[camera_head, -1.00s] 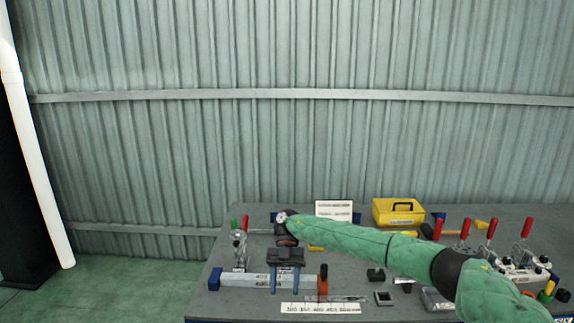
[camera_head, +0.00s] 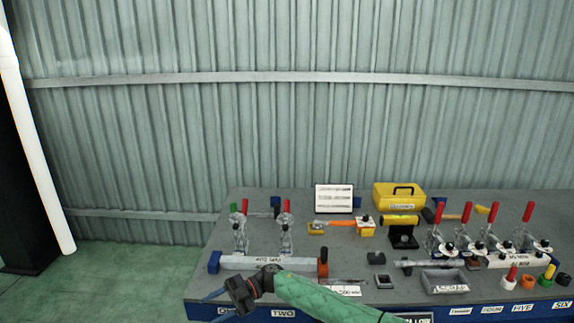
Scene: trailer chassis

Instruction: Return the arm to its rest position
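My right arm (camera_head: 318,298), in a green sleeve, comes up from the bottom edge of the head view. Its dark gripper (camera_head: 213,307) is at the front left edge of the workbench (camera_head: 300,258). The two blue fingers point to the lower left and stand apart, with nothing visible between them. The gripper is in front of a long grey bar (camera_head: 240,262) with a blue block at its left end, and the wrist overlaps the bar's lower edge in the picture. My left gripper is not in view.
Red-handled toggle clamps (camera_head: 286,226) stand at the left and more (camera_head: 467,226) at the right. A yellow toolbox (camera_head: 399,196) and a white sign (camera_head: 333,198) stand at the back. A grey tray (camera_head: 444,281) is at the front. Open floor (camera_head: 110,270) lies left of the bench.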

